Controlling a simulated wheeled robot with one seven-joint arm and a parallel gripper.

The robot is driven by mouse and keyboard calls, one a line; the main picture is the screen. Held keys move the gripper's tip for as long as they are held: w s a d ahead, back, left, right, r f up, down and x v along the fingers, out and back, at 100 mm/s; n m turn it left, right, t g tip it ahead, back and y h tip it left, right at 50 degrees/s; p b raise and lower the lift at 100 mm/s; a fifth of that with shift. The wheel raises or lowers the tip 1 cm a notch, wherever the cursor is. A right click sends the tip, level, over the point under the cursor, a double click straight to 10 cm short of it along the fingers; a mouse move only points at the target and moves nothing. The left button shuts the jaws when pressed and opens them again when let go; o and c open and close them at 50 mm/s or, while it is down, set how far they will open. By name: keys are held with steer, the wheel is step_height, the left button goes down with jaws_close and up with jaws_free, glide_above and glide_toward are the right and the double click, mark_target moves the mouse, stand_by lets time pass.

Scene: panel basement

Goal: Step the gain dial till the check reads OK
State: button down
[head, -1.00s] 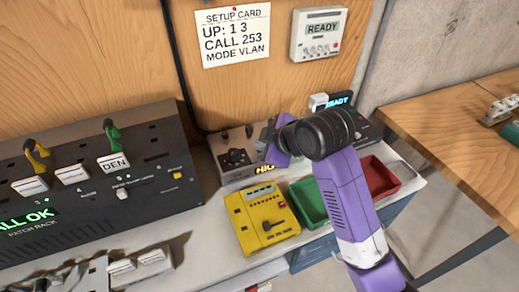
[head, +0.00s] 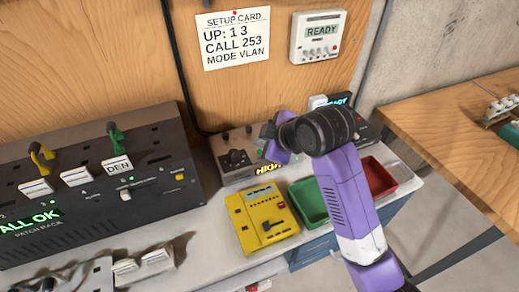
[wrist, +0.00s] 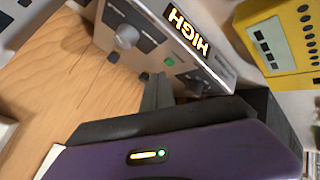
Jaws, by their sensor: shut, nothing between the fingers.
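A grey box with a dark round dial (head: 236,158) stands on the bench against the wooden panel. Its lit readout (head: 268,169) reads HIGH. In the wrist view the same box is tilted, with a grey knob (wrist: 127,36), the HIGH readout (wrist: 190,32) and a green button (wrist: 169,61). My gripper (head: 268,132) is over the right part of the box. In the wrist view its fingers (wrist: 158,80) are shut and empty, tips near the green button; contact cannot be told. My wrist hides part of the box in the head view.
A yellow unit (head: 263,218), a green bin (head: 308,203) and a red bin (head: 379,178) stand in front. The patch rack (head: 90,190) stands at left, with loose parts before it.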

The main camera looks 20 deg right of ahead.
step_height(320, 180, up, 5)
steer(key=p, duration=0.4)
stand_by(0.8)
